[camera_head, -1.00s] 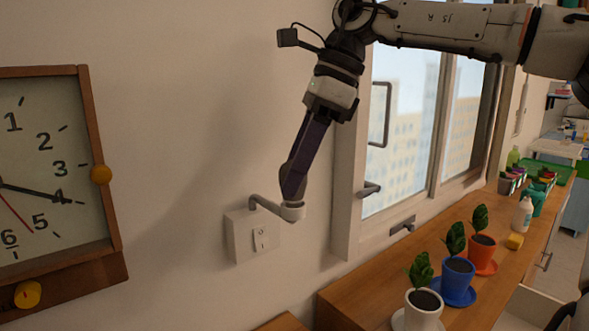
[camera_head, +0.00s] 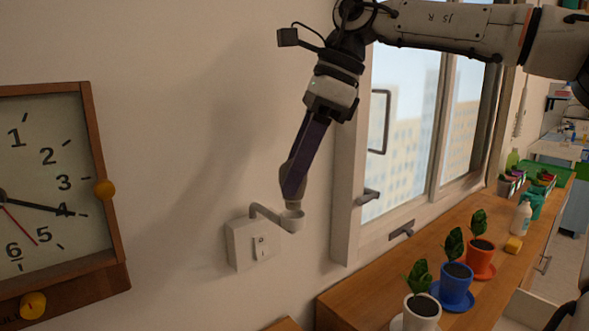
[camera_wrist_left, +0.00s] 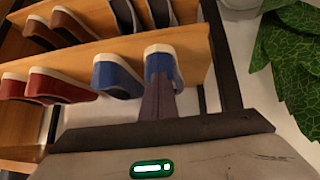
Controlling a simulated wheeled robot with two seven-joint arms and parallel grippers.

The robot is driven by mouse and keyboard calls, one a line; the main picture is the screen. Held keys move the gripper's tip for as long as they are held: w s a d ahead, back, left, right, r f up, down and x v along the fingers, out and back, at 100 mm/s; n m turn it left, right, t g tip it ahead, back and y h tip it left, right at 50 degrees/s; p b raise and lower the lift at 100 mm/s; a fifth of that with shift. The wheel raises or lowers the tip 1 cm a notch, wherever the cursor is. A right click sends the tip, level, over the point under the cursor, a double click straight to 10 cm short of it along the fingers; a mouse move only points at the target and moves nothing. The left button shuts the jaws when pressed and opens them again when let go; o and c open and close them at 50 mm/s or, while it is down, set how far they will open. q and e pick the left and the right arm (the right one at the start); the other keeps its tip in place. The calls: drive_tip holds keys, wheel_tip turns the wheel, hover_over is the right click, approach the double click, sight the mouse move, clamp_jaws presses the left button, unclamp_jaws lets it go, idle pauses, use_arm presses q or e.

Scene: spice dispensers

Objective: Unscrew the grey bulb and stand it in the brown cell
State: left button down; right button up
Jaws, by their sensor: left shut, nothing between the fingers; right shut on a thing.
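My right gripper (camera_head: 293,191) points down at the wall lamp and is shut on the grey bulb (camera_head: 287,174). The fingers cover much of the bulb; its narrow base shows below the fingertips. The base is just above the open cup of the lamp socket (camera_head: 291,224), which sits on a bent arm from the wall plate. My left gripper (camera_wrist_left: 158,98) shows only in the left wrist view, shut and empty, in front of a shoe rack. I see no brown cell in these views.
A clock (camera_head: 118,235) hangs at the left. A window handle (camera_head: 370,196) juts out right of the lamp. Potted plants, including one in a blue pot (camera_head: 456,284), stand on the wooden counter (camera_head: 372,296). In the left wrist view, blue shoes (camera_wrist_left: 118,76) and leaves (camera_wrist_left: 290,60) are near.

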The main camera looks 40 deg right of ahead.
drive_tip(key=shift+r, duration=0.1)
wheel_tip(320, 180, up, 2)
drive_tip(key=p, duration=0.2)
drive_tip(key=shift+r+p, duration=0.15)
drive_tip(key=shift+p, duration=0.2)
drive_tip(key=shift+r, duration=0.75)
